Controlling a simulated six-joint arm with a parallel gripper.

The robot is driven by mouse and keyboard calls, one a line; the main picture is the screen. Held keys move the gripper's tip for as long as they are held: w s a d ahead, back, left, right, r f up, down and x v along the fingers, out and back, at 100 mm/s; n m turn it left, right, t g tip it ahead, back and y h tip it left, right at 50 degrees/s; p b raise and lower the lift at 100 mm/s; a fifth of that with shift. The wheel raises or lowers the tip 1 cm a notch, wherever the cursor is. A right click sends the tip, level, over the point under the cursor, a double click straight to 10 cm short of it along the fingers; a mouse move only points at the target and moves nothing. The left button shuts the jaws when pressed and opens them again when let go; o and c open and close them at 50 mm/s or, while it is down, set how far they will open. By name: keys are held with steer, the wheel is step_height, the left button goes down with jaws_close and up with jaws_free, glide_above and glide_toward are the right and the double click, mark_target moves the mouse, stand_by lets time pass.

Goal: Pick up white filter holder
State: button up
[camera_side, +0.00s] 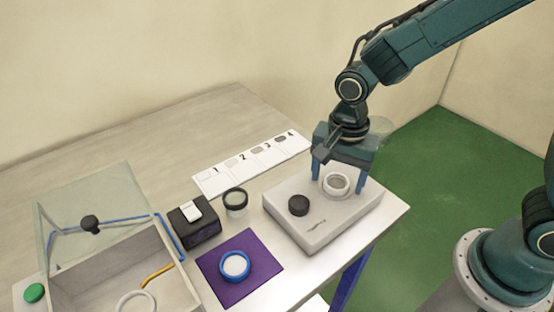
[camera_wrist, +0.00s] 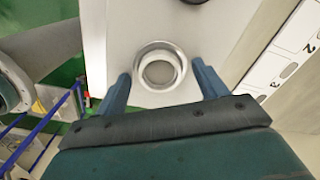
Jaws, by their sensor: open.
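The white filter holder (camera_side: 337,184) is a round, ring-shaped piece seated in the round recess on top of the pale grey device (camera_side: 318,228). In the wrist view the holder (camera_wrist: 159,71) shows as a white ring with a grey centre, inside a metallic rim. My gripper (camera_side: 346,186) is above the right end of the device, pointing down, with its blue fingers on either side of the holder. In the wrist view my gripper (camera_wrist: 160,85) is open, its fingers apart from the holder on left and right. Nothing is between the fingertips that they touch.
A black knob (camera_side: 298,205) stands on the device. Left are a black-rimmed jar (camera_side: 235,200), a black box (camera_side: 195,226), a purple mat (camera_side: 225,285) with a blue-rimmed dish (camera_side: 235,265), and an open clear-lidded box (camera_side: 100,215). A numbered white strip (camera_side: 215,184) lies behind.

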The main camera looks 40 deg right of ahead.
mark_target(336, 183)
stand_by(0.4)
steer(key=c, duration=1)
steer(key=shift+c, duration=0.2)
steer(key=shift+r, duration=0.1)
step_height(336, 183, up, 20)
stand_by(0.6)
